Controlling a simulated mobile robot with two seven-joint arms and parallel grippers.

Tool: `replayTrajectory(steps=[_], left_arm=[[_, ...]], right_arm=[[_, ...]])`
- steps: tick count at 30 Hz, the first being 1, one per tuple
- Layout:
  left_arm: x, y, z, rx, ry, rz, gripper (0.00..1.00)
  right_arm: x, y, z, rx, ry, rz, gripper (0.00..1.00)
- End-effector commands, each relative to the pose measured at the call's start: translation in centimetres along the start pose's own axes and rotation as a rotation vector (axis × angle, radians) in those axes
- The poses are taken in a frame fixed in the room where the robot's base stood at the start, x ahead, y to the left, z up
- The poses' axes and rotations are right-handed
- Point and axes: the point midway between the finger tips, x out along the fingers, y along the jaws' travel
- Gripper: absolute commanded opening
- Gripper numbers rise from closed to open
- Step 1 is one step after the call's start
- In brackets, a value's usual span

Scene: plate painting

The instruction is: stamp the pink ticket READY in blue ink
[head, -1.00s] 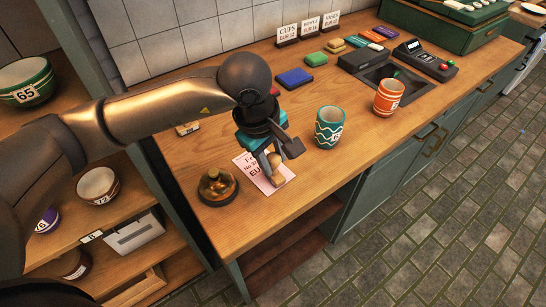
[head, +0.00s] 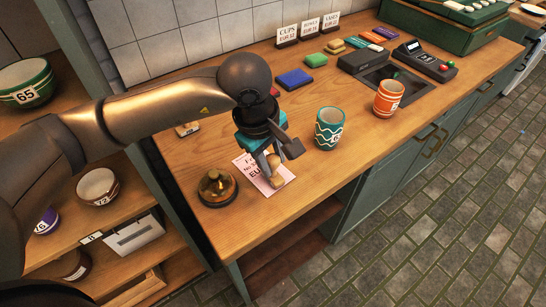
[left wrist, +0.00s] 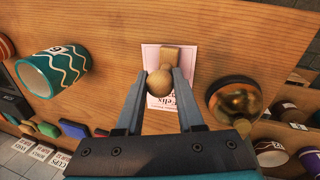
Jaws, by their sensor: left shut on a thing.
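The pink ticket (head: 247,165) lies flat on the wooden counter and shows printed text. My left gripper (head: 268,170) is over it, pointing down, shut on a wooden stamp (head: 276,178) with a round knob. In the left wrist view the stamp's knob (left wrist: 160,83) sits between the fingertips, and its block lies over the upper part of the ticket (left wrist: 150,58). I cannot tell whether the stamp's face touches the paper. A blue ink pad (head: 294,79) and a green one (head: 314,59) lie further back on the counter. My right gripper is not in view.
A brass bell (head: 217,187) stands left of the ticket. A teal zigzag cup (head: 329,128) and an orange cup (head: 388,98) stand to the right. Price signs (head: 309,28) and a card terminal (head: 425,62) are behind. Bare counter lies in front of the cups.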

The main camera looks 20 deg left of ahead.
Motion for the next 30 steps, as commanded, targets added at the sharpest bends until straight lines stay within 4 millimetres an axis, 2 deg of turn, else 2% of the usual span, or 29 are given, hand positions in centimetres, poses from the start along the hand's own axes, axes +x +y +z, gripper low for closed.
replayTrajectory(steps=[22,30], left_arm=[[-6.2,1.7,0.0,0.001,0.001,0.01,0.01],[-6.6,1.7,0.0,0.001,0.001,0.009,0.01]], right_arm=[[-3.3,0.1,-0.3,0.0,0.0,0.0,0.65],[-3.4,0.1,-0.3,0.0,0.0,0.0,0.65]])
